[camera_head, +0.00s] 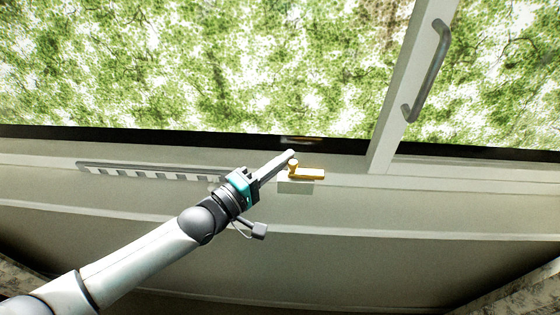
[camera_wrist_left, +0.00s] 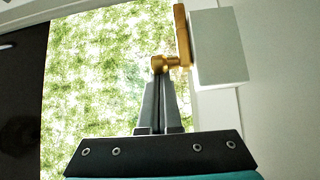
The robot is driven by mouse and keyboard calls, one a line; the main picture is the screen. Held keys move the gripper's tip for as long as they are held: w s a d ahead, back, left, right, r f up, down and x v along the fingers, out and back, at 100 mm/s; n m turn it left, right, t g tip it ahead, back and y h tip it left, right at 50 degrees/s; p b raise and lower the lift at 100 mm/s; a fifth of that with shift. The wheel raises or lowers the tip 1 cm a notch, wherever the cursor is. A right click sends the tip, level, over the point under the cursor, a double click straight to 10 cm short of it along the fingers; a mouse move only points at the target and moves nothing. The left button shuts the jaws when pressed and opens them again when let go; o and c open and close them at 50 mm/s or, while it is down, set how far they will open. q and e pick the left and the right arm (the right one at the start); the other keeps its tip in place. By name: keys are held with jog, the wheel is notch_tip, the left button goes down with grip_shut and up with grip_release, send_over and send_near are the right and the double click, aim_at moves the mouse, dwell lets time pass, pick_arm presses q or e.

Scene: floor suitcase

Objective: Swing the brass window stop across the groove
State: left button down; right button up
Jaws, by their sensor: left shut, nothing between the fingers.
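The brass window stop (camera_head: 310,174) sits on a small pale block (camera_head: 295,187) on the sill, with its bar pointing right along the sill in the head view and a round knob at its left end. In the left wrist view the stop (camera_wrist_left: 182,36) shows as a bar beside the pale block (camera_wrist_left: 219,47), with its knob just beyond the fingertips. My left gripper (camera_head: 291,155) is shut and empty, its tips at the knob; whether they touch it I cannot tell. The groove is hard to make out. My right gripper is not in view.
A sliding window frame (camera_head: 405,90) with a grey handle (camera_head: 428,70) stands right of the stop. A slotted grey vent strip (camera_head: 150,171) runs along the sill on the left. The wall below the sill is clear.

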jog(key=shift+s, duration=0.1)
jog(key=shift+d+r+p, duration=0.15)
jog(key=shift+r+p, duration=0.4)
jog(key=shift+p, duration=0.05)
